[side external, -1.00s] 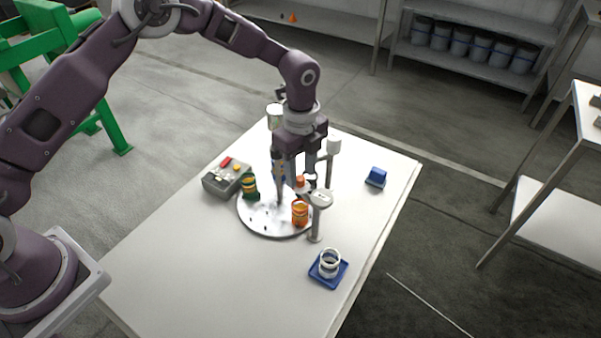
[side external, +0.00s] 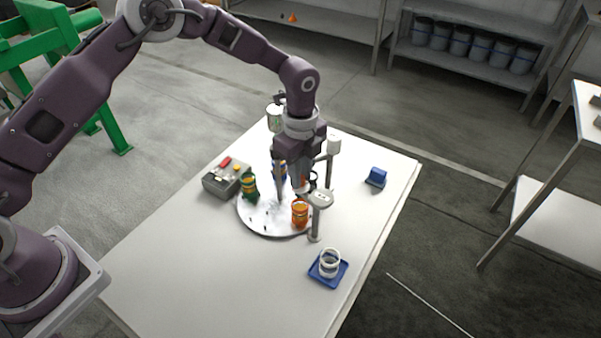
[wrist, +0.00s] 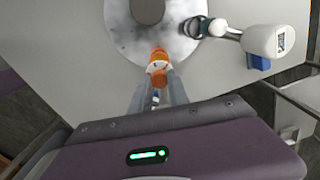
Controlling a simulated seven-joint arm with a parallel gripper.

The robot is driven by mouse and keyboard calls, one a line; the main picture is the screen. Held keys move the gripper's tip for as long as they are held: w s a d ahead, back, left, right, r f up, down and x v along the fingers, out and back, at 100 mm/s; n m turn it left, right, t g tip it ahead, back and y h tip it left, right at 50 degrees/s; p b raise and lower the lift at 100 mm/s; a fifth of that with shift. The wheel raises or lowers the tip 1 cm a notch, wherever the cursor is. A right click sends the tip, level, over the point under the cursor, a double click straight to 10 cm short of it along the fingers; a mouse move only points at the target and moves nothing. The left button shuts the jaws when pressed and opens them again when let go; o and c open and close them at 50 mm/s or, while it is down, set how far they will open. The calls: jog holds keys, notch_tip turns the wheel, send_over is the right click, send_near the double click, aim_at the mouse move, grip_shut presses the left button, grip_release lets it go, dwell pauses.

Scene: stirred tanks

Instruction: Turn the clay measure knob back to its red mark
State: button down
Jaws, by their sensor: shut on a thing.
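The orange clay measure (side external: 300,215) stands on the round pale plate (side external: 262,228), at its right front edge in the side view. My gripper (side external: 301,191) points down just above it. In the wrist view my gripper (wrist: 158,80) has its two grey fingers close together, shut on the orange knob (wrist: 158,68). The orange body shows beyond the fingertips, and a small white patch shows on it. I cannot make out the red mark or which way the knob points. In the side view my fingers mostly hide the knob.
A white-headed post (side external: 319,199) stands close to the right of my gripper.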

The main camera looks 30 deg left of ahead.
jog(key=n, duration=0.6)
jog(key=shift+n, duration=0.3)
jog(key=n, duration=0.3)
jog(key=shift+n, duration=0.4)
jog(key=n, duration=0.3)
jog(key=shift+n, duration=0.3)
jog(key=n, duration=0.9)
jog(key=shift+a+n, duration=0.1)
jog(key=shift+n, duration=0.2)
jog(key=c, duration=1.3)
grip_release()
jog(key=shift+o, duration=0.2)
